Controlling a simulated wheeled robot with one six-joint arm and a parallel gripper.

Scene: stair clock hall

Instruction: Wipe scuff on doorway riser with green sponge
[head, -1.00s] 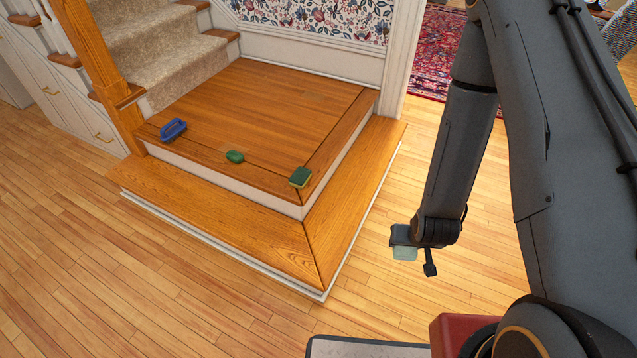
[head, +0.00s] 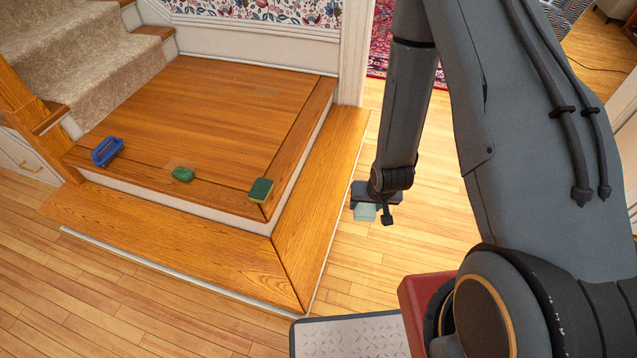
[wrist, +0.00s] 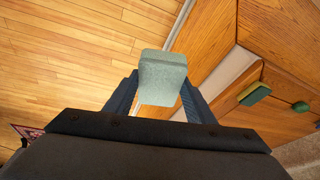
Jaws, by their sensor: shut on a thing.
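My gripper (head: 372,197) is shut on a pale green sponge (head: 364,212), held out over the floor to the right of the steps. In the wrist view the sponge (wrist: 162,78) sits between both fingers, clear of any surface. The doorway-side white riser (head: 299,162) shows as a thin strip under the landing's right edge, and it also shows in the wrist view (wrist: 236,84). I cannot make out a scuff on it. A darker green sponge with a yellowish layer (head: 261,190) lies at the landing's front right corner.
On the wooden landing (head: 215,110) lie a blue-handled brush (head: 107,151) and a small green lump (head: 183,174). A lower wooden step (head: 322,190) wraps the landing. Carpeted stairs (head: 75,60) rise at left. The doorway with a red rug (head: 380,35) is behind; floor by the gripper is clear.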

